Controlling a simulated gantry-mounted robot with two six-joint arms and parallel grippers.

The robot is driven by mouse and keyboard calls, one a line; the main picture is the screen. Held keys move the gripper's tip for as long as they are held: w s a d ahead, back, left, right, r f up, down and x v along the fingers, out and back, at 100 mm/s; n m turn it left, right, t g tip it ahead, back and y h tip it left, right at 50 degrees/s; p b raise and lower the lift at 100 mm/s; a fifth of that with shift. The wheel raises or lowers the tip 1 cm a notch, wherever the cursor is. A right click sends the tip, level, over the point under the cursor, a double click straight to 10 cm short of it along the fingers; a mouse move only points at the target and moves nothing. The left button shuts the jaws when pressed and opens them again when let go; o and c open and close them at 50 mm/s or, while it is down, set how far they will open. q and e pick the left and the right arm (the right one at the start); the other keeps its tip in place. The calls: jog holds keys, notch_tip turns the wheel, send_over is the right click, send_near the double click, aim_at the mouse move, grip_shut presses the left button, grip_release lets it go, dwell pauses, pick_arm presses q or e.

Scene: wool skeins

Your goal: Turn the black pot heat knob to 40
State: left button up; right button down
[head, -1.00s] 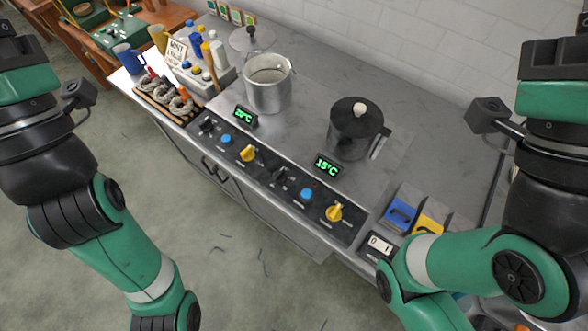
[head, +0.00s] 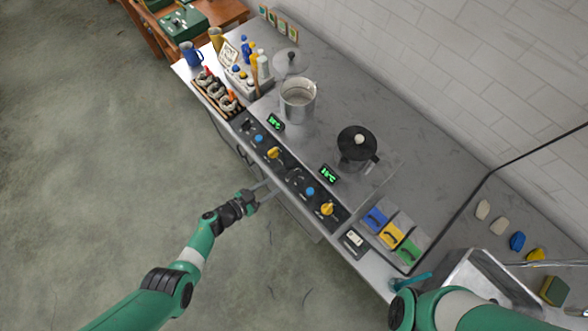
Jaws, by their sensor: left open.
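The black pot (head: 356,148) with a dark lid and pale knob stands on the steel counter. A small green-lit display (head: 328,174) sits in front of it; its digits are too small to read surely. On the panel below are a black knob (head: 295,176), a blue button (head: 310,191) and a yellow knob (head: 327,209). I see no readable label showing which is the heat knob. My left gripper (head: 266,189) is open and empty, in front of the counter's front face, left of these controls and apart from them. My right gripper is not in view.
A steel pot (head: 298,97) has its own display (head: 275,122), yellow knob (head: 273,153) and blue button (head: 258,139). Blue, yellow and green blocks (head: 391,235) and a white switch (head: 354,238) lie right of the panel. A sink (head: 480,275) is lower right. Floor space in front is clear.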

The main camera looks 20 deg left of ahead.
aim_at(292, 173)
pick_arm(q)
jog(key=b+x, duration=0.8)
jog(key=x, duration=0.2)
jog(key=shift+f, duration=0.2)
jog(key=shift+w+d+b, duration=0.25)
jog(key=shift+w+b, duration=0.2)
jog(key=shift+w, duration=0.1)
jog(key=shift+r, duration=0.1)
grip_shut()
